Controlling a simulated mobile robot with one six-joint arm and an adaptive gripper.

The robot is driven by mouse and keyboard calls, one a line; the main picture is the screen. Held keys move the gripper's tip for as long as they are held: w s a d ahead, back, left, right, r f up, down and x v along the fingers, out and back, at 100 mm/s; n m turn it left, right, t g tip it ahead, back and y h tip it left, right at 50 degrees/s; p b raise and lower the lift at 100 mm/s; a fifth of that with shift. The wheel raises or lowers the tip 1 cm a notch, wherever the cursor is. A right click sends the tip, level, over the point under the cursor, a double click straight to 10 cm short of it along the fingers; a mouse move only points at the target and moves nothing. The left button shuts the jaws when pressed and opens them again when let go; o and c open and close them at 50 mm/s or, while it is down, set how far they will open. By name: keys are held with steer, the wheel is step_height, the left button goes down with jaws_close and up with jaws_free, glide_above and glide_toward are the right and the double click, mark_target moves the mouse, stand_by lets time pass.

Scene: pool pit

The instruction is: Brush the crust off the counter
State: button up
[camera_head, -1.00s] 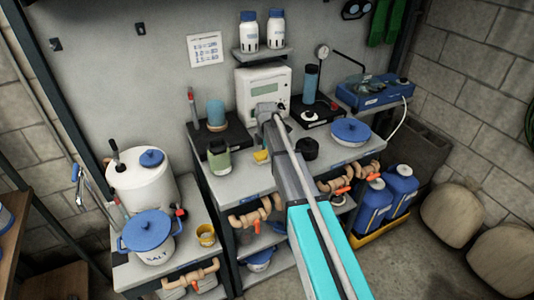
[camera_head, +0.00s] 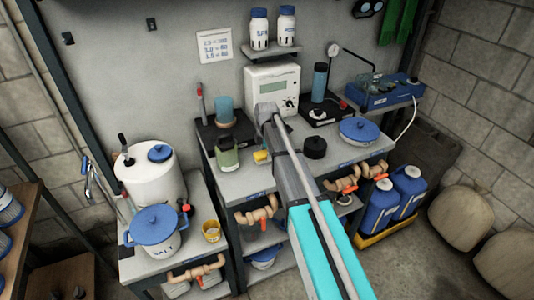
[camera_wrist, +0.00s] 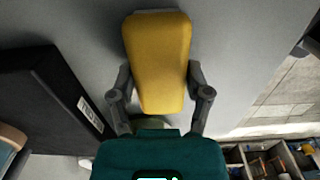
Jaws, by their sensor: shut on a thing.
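A yellow block-shaped tool (camera_wrist: 157,60) with a thin pale edge at its far end fills the middle of the wrist view. My gripper (camera_wrist: 159,76) is shut on it, one finger on each side. In the head view the yellow tool (camera_head: 262,156) shows small, at the surface of the grey counter (camera_head: 243,182), right of a green jar (camera_head: 227,152). My arm hides part of the counter and most of the gripper there. Whether the tool touches the counter is unclear. I cannot make out the crust in either view.
A black stand (camera_head: 208,134) with a blue-green cylinder is behind the jar. A black round lid (camera_head: 315,147) and a blue-lidded dish (camera_head: 358,131) are to the right. A white meter (camera_head: 272,84) stands at the back. A salt pot (camera_head: 155,240) is on the lower left bench.

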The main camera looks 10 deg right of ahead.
mark_target(258, 154)
steer(key=shift+a, duration=0.15)
steer(key=shift+s+a, duration=0.25)
steer(key=shift+a, duration=0.55)
steer(key=shift+s+a, duration=0.25)
steer(key=shift+a, duration=0.55)
steer(key=shift+f, duration=0.1)
steer(key=shift+d, duration=0.1)
steer(key=shift+w+d, duration=0.3)
steer(key=shift+d, duration=0.5)
steer(key=shift+w+d, duration=0.3)
steer(key=shift+d, duration=0.5)
steer(key=shift+w+d, duration=0.25)
steer(key=shift+d, duration=0.65)
steer(key=shift+w+d, duration=0.25)
steer(key=shift+d, duration=0.6)
steer(key=shift+w+d, duration=0.3)
steer(key=shift+d, duration=0.55)
steer(key=shift+w+d, duration=0.3)
steer(key=shift+d, duration=0.5)
